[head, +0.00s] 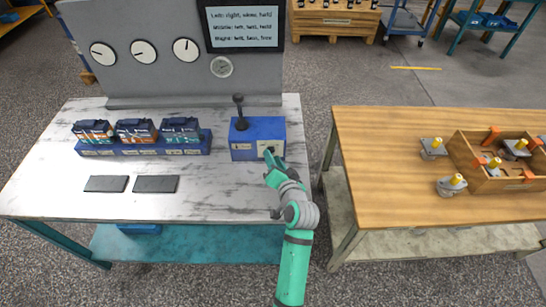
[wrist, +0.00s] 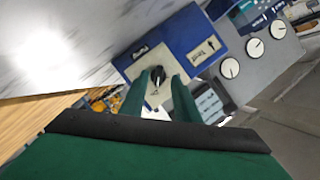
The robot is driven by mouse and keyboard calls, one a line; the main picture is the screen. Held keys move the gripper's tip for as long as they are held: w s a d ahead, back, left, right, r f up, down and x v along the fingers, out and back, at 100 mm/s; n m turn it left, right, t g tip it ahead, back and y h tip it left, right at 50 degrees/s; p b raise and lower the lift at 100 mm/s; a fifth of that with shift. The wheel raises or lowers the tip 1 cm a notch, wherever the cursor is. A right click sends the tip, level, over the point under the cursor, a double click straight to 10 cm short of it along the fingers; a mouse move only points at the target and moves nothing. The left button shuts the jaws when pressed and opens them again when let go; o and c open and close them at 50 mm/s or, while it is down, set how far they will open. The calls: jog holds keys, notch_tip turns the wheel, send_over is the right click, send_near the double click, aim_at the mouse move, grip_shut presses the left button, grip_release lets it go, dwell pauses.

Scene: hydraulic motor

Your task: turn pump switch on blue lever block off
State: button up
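The blue lever block (head: 243,133) stands at the right back of the marble-topped table, with a black upright lever (head: 240,110) on top. The pump switch, a black knob on a pale plate, is at the right of its front face; in the wrist view the switch (wrist: 156,82) shows between my fingers. My gripper (head: 271,158) is at the block's front right, pointing at the switch. In the wrist view its two green fingers stand apart, one on each side of the knob. I cannot tell whether they touch it. The head view mostly hides the knob behind the gripper.
A blue rack (head: 143,150) with several batteries stands left of the block. Two dark plates (head: 156,184) lie in front. A grey panel (head: 160,75) with gauges and a screen (head: 243,25) rises behind. A wooden table (head: 380,150) with a parts crate (head: 480,180) is at right.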

jog(key=shift+w+a+f, duration=0.1)
jog(key=shift+w+f, duration=0.15)
jog(key=shift+w, duration=0.45)
jog(key=shift+c, duration=0.6)
grip_shut()
